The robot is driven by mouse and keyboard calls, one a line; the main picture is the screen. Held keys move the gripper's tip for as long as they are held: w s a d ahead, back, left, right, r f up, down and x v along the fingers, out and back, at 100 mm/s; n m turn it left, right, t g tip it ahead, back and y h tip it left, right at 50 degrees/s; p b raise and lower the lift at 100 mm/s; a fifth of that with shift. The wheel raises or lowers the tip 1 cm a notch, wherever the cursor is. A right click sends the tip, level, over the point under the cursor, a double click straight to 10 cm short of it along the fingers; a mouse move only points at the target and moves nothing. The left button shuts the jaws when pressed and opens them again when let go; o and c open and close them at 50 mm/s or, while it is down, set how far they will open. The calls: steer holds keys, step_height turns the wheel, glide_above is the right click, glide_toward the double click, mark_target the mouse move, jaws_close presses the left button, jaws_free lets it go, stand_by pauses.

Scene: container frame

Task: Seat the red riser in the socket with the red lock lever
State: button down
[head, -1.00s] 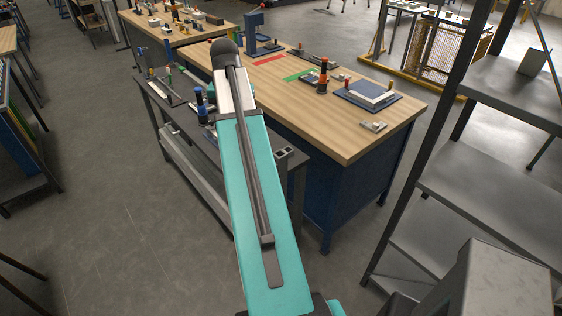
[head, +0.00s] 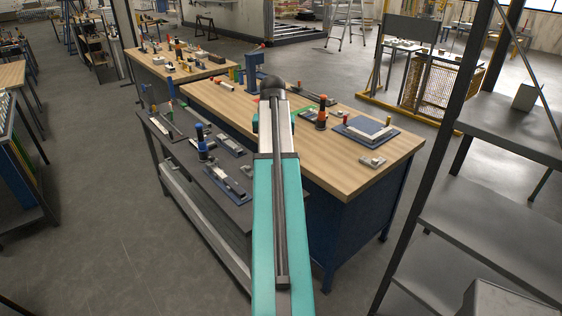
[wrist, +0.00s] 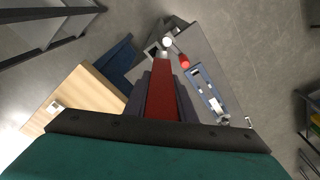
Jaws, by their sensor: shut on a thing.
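The red riser (wrist: 162,88) is a long red bar in the wrist view, pointing away from the camera. My gripper (wrist: 161,100) is shut on it, with a dark finger along each side. A red cylindrical piece (wrist: 184,61) shows just right of the riser's far end, over the dark bench; it may be the red lock lever. A pale round knob (wrist: 167,43) lies just beyond the riser's end. I cannot tell which opening is the matching socket, or whether the riser touches anything. In the head view my own arm hides the gripper and riser.
The dark bench (head: 222,196) carries a blue-and-black upright piece (head: 203,145) and a blue-based fixture (wrist: 208,92). A wooden-topped workbench (head: 352,160) stands beside it with several fixtures. Metal shelving (head: 490,225) stands at the right.

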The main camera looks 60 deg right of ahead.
steer(key=shift+s+d, duration=0.15)
steer(key=shift+d, duration=0.15)
steer(key=shift+s+d+f, duration=0.1)
steer(key=shift+s+d, duration=0.1)
steer(key=shift+d, duration=0.2)
steer(key=shift+s+d+f+b, duration=0.15)
steer(key=shift+f+b, duration=1.25)
steer(key=shift+f, duration=0.8)
steer(key=c, duration=1.5)
jaws_free()
steer(key=shift+r, duration=0.15)
